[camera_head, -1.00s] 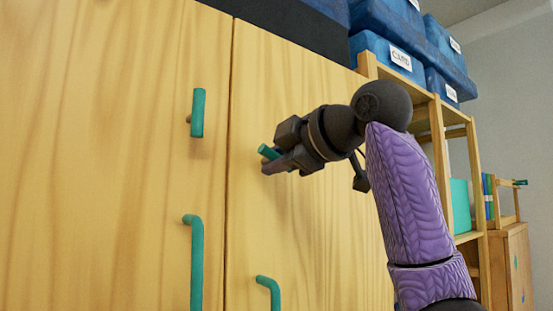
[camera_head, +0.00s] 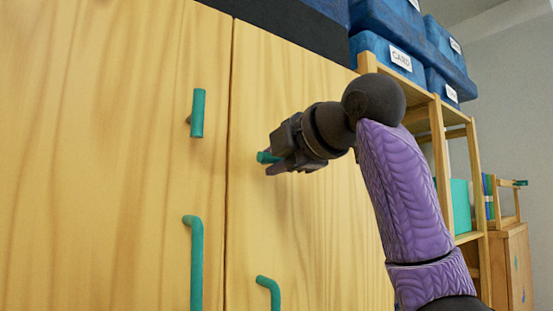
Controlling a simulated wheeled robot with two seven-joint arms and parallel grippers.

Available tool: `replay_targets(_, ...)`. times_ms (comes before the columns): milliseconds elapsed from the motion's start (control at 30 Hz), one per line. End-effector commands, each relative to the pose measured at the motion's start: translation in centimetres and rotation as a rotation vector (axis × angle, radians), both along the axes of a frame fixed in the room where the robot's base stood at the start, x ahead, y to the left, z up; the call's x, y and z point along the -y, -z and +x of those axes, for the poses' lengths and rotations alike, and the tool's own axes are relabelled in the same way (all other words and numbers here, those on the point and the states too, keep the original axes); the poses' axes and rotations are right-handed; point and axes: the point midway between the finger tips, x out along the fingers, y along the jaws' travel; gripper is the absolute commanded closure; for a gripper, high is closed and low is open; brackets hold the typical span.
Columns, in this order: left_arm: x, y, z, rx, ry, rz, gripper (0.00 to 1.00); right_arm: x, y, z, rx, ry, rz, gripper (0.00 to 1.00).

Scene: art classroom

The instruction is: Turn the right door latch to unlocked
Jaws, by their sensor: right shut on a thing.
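The right door latch (camera_head: 264,157) is a short green bar on the right wooden door (camera_head: 300,225). Its left end sticks out from between my right gripper's fingers; it lies nearly level, and the rest is hidden by the gripper. My right gripper (camera_head: 273,161) is shut on this latch, reaching in from the right. The left door (camera_head: 110,160) carries a similar green latch (camera_head: 198,113) that stands upright. My left gripper is not in view.
Green pull handles sit lower on the left door (camera_head: 196,262) and the right door (camera_head: 272,292). Blue boxes (camera_head: 383,48) stand high at the back right above an open wooden shelf (camera_head: 477,180). A low wooden cabinet (camera_head: 513,265) is at the far right.

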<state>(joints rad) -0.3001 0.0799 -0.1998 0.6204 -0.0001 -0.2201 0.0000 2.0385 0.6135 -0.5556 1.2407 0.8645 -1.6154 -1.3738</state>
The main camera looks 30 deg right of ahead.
Motion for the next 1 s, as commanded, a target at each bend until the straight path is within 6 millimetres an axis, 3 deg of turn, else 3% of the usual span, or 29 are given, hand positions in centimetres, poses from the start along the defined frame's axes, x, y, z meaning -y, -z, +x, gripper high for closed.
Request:
replay_targets(267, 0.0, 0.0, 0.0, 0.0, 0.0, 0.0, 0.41, 0.0, -0.1, -0.1, 0.005, 0.0, -0.001, 1.0)
replay_targets(300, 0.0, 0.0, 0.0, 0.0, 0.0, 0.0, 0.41, 0.0, -0.1, -0.1, 0.005, 0.0, -0.001, 0.67)
replay_targets(433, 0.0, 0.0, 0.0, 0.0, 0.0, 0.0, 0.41, 0.0, -0.1, 0.0, 0.003, 0.0, 0.0, 0.4)
replay_targets(767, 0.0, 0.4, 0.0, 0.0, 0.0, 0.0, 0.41, 0.1, -0.1, -0.6, 0.004, 0.0, 0.0, 0.4)
replay_targets(1000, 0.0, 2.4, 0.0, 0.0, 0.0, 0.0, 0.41, 0.5, -1.1, -6.4, 0.007, 0.0, 0.001, 0.4)
